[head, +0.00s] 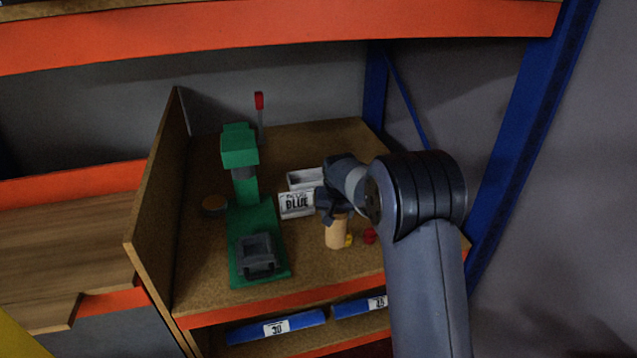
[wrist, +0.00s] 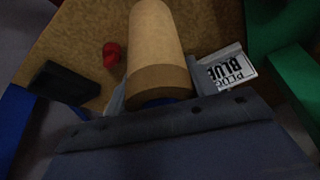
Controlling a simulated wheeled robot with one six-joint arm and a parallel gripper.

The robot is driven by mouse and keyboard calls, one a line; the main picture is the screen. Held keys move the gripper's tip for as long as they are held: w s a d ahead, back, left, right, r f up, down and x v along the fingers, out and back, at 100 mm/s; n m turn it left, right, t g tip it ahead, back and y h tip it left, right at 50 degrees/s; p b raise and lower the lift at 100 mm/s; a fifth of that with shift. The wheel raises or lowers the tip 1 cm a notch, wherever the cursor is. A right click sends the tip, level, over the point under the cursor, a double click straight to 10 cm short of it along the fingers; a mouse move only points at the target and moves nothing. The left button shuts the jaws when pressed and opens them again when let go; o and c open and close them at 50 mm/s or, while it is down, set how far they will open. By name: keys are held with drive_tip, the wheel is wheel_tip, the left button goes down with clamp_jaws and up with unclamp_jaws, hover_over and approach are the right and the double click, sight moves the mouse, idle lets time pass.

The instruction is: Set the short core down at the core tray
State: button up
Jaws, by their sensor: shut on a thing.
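The short core is a tan cylinder (head: 336,234) held at the end of my gripper (head: 333,212), over the right part of the brown shelf board in the head view. It also fills the upper middle of the wrist view (wrist: 155,45), with a darker band at its near end. My gripper (wrist: 158,95) is shut on it, one finger on each side. In the head view the core hangs roughly upright; I cannot tell whether its lower end touches the board. I cannot make out a core tray for certain in either view.
A green press (head: 258,235) stands left of the core. A white bin labelled BLUE (head: 296,205) stands behind. A red piece (head: 370,236) and a yellow piece (head: 349,240) lie close to the core. A dark block (wrist: 66,83) shows in the wrist view.

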drive_tip(key=w+a+r, duration=0.2)
drive_tip(key=w+a, duration=0.1)
drive_tip(key=a, duration=0.2)
drive_tip(key=w+a+r+m, duration=0.1)
drive_tip(key=w+a+r, duration=0.1)
drive_tip(key=a, duration=0.4)
drive_tip(key=shift+w+r+h, duration=0.3)
drive_tip(key=shift+w+r, duration=0.05)
drive_tip(key=shift+w, duration=0.05)
